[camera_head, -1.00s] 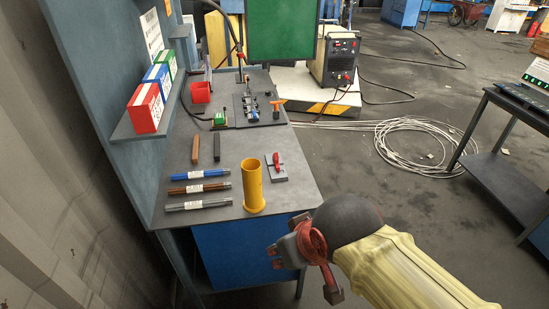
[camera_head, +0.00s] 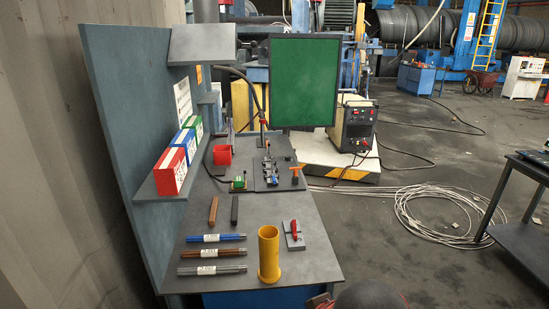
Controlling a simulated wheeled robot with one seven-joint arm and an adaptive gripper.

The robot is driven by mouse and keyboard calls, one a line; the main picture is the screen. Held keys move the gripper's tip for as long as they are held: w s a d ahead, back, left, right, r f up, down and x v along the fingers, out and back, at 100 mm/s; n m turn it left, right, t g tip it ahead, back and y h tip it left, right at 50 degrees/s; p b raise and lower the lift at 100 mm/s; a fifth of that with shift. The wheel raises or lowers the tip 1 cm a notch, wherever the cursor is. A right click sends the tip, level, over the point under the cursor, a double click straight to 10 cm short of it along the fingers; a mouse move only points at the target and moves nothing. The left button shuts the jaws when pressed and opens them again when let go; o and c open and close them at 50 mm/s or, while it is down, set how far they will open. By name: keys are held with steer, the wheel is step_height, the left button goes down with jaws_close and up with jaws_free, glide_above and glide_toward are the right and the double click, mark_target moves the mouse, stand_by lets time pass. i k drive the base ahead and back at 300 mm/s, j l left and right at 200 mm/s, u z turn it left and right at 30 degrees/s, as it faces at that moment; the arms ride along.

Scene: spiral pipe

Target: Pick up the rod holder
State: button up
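The rod holder, which I take to be the yellow open-topped cylinder (camera_head: 269,256), stands upright near the front edge of the grey workbench (camera_head: 315,262). My gripper (camera_head: 320,301) shows only as a small dark and red part at the bottom edge, below and to the right of the cylinder and apart from it. Its fingers are mostly cut off by the frame. Nothing touches the cylinder.
Bundles of blue (camera_head: 216,238), brown (camera_head: 211,253) and grey rods (camera_head: 212,270) lie left of the cylinder. A plate with a red clamp (camera_head: 294,236) lies to its right. Red, blue and green boxes (camera_head: 172,172) sit on a side shelf.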

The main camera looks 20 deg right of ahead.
mark_target(262, 112)
steer(key=l+z, duration=0.4)
steer(key=i+l+z, duration=0.2)
steer(key=l+z, duration=0.2)
steer(key=l, duration=0.15)
steer(key=i+l+z, duration=0.35)
steer(key=i+l, duration=0.2)
steer(key=i+l+z, duration=0.3)
steer(key=i+l, duration=0.3)
steer(key=i+u, duration=0.3)
steer(key=i, duration=0.2)
steer(key=i+u, duration=0.25)
steer(key=i, duration=0.25)
steer(key=i+l+u, duration=0.3)
steer(key=i, duration=0.2)
steer(key=i+l+u, duration=0.1)
steer(key=i+u, duration=0.15)
steer(key=i, duration=1.7)
steer(key=i+u, duration=0.3)
steer(key=u, duration=0.15)
steer(key=i+u, duration=0.35)
steer(key=u, duration=0.15)
steer(key=i+l+u, duration=0.15)
steer(key=i+u, duration=0.15)
steer(key=u, duration=0.15)
steer(key=i+j+u, duration=0.1)
steer(key=i+u, duration=0.55)
steer(key=k, duration=0.05)
